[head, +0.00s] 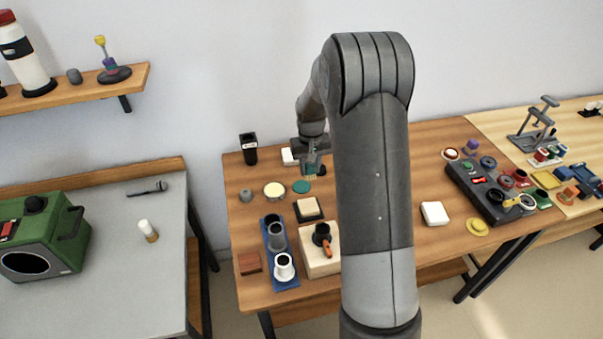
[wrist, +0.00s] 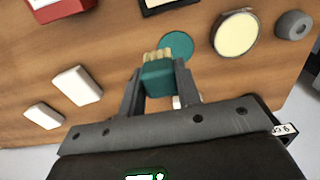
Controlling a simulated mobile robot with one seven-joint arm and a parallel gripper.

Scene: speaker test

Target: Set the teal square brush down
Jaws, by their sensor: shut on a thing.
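My gripper (wrist: 158,68) is shut on the teal square brush (wrist: 159,82), with one finger on each side of it. The brush has a teal block and pale tan bristles, which point away from the palm. In the head view my gripper (head: 312,170) is over the back of the wooden table (head: 427,143), with the brush partly hidden below it. A flat teal disc (wrist: 176,45) lies on the table just beyond the bristles; it also shows in the head view (head: 301,186). I cannot tell whether the bristles touch the table.
A pale yellow round pad (head: 274,190), a grey knob (head: 245,196) and a black holder (head: 249,149) stand left of the gripper. A black-framed box (head: 308,210) stands in front. White blocks (wrist: 77,86) lie to one side in the wrist view, with bare wood between.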

